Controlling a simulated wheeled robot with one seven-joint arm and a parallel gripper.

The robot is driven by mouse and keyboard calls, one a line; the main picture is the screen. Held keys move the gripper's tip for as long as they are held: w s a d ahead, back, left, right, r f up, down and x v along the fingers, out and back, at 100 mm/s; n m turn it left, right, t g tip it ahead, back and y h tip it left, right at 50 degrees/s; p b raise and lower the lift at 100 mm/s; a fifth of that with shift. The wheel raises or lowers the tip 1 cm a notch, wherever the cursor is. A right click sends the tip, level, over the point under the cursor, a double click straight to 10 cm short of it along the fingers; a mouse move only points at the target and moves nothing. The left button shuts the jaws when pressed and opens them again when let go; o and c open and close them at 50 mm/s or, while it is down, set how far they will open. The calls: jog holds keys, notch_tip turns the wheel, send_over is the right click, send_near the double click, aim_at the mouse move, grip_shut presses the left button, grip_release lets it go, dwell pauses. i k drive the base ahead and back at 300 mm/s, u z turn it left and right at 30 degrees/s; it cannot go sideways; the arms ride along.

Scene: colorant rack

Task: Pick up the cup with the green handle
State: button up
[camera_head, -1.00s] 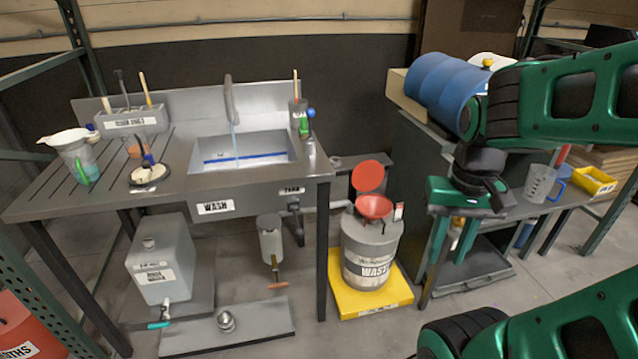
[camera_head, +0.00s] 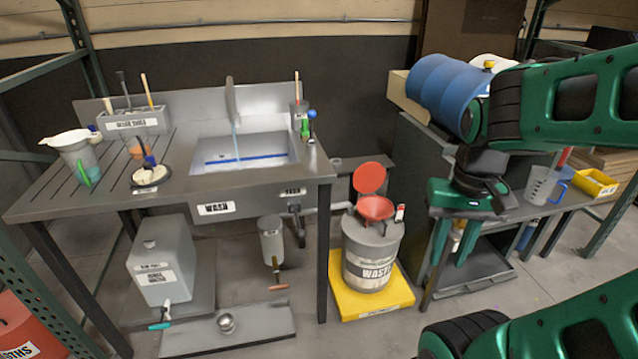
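A cup with a green handle (camera_head: 76,154) stands upright on the slatted left part of the wash table. It is pale and translucent, with a white funnel-like piece on top. Its green handle (camera_head: 90,177) faces toward me. My gripper (camera_head: 453,258) hangs fingers down at the right, in front of the grey cabinet, far from this cup. Its two green fingers are apart, with nothing seen held between them. Another clear cup with a blue handle (camera_head: 541,186) stands on the right bench.
The wash table (camera_head: 40,207) has a sink (camera_head: 240,148), faucet (camera_head: 232,105) and brush holder (camera_head: 137,122). A small dish (camera_head: 150,176) with a blue-handled tool sits beside the green-handled cup.

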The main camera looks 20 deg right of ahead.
aim_at(82, 161)
jog(key=u, duration=0.05)
jog(key=k, duration=0.6)
jog(key=u, duration=0.45)
jog(key=i, duration=0.9)
jog(key=u, duration=0.45)
jog(key=i, duration=1)
jog(key=z, duration=0.1)
